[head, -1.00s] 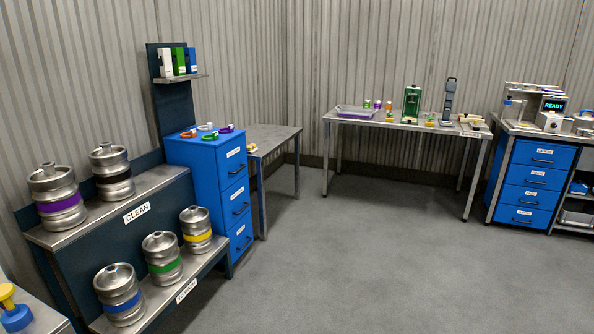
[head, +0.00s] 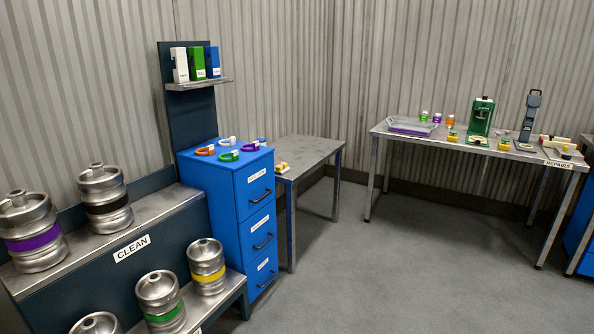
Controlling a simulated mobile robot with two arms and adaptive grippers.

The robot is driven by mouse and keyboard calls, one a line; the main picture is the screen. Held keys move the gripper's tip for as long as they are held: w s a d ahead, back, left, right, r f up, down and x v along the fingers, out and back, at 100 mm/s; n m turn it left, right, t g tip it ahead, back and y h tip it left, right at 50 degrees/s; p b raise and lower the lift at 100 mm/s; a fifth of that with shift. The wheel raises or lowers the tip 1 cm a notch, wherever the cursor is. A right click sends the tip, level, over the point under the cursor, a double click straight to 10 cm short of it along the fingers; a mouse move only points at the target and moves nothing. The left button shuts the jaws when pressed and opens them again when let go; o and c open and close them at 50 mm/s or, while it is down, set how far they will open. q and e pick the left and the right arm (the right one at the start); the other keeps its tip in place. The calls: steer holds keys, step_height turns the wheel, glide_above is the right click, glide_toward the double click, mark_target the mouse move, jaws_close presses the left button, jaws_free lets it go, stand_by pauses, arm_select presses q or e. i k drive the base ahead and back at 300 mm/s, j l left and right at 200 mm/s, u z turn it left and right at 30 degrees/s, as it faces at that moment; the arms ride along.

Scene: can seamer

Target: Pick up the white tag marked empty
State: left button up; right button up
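A white upright block-shaped item (head: 180,65) stands at the left end of a small wall shelf (head: 200,84), beside a green one (head: 197,63) and a blue one (head: 213,62). Each has small markings on its front, too small to read for certain. I cannot tell whether the white item is the tag marked empty or a holder of tags. Neither of my grippers is in view.
Below the shelf stands a blue drawer cabinet (head: 250,225) with several coloured rings on top. A keg rack (head: 90,265) is at the left. A small table (head: 315,150) and a repairs bench (head: 400,135) stand behind. The middle floor (head: 350,265) is clear.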

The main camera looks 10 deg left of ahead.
mark_target(181, 74)
steer(key=i+j, duration=0.15)
steer(key=i, duration=0.3)
steer(key=i+j, duration=0.15)
steer(key=i, duration=0.25)
steer(key=i+j, duration=0.2)
steer(key=i, duration=0.25)
